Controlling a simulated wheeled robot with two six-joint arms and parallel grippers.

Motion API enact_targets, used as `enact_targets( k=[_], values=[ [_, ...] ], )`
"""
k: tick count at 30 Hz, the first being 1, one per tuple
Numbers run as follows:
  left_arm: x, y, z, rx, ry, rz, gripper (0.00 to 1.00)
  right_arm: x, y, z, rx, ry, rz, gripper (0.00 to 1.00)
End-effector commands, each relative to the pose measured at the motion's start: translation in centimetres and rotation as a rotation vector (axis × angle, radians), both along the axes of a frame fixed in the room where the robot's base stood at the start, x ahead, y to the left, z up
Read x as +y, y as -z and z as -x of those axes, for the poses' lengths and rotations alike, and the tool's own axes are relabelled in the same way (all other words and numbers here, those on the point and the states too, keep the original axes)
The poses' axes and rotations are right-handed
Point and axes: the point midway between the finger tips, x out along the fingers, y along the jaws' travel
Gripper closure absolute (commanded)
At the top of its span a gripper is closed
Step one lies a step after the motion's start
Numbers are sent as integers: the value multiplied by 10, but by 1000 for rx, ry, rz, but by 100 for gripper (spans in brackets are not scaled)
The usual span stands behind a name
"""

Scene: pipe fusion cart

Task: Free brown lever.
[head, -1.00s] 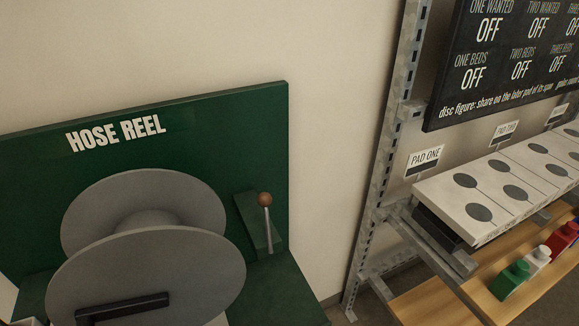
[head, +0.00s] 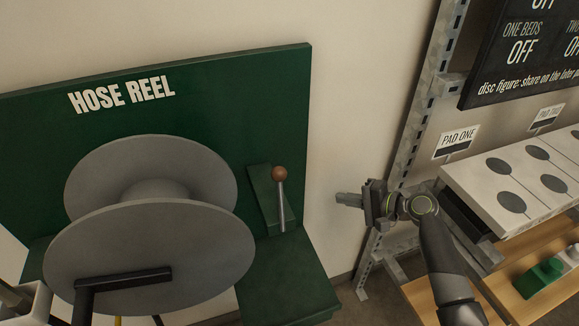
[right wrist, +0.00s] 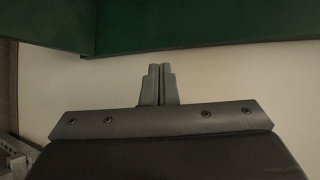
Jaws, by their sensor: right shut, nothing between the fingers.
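The brown lever is a grey metal rod with a round brown knob (head: 279,174), standing upright on a green block (head: 262,200) in front of the green hose reel panel (head: 230,110). My right gripper (head: 343,199) is to the right of the lever and apart from it, pointing left in the head view. Its fingers are shut together and empty in the right wrist view (right wrist: 159,84). The lever does not show in the right wrist view.
The large grey hose reel (head: 150,255) with a black crank (head: 125,278) stands left of the lever. A metal rack post (head: 415,110) and a white pad box (head: 500,190) are on the right. Bare wall (head: 350,110) lies between panel and rack.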

Motion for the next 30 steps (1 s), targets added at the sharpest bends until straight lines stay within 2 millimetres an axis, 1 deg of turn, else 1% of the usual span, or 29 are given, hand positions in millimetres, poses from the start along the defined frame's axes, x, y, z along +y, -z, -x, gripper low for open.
enact_targets(
  k=[1,3,6,9,12,15,25,28,30],
  values=[
    [0,3,0,-1,0,0,54,12,-38,-1,-32,-59,-55,100],
    [0,4,0,-1,0,0,54,27,-82,6,-56,-142,-122,100],
    [0,6,-1,-1,0,0,54,42,-129,20,-80,-248,-187,100],
    [0,6,-1,-1,0,0,54,50,-159,32,-93,-323,-224,100],
    [0,7,-1,-1,0,0,54,54,-174,40,-100,-367,-240,100],
    [0,7,0,-1,0,0,54,56,-179,43,-100,-381,-245,100],
    [-1,6,0,0,0,1,54,57,-178,43,-100,-379,-246,100],
    [-1,4,0,1,0,1,54,64,-179,41,-101,-380,-250,100],
    [-1,1,0,1,0,1,54,71,-179,40,-102,-381,-249,100]
  ],
)
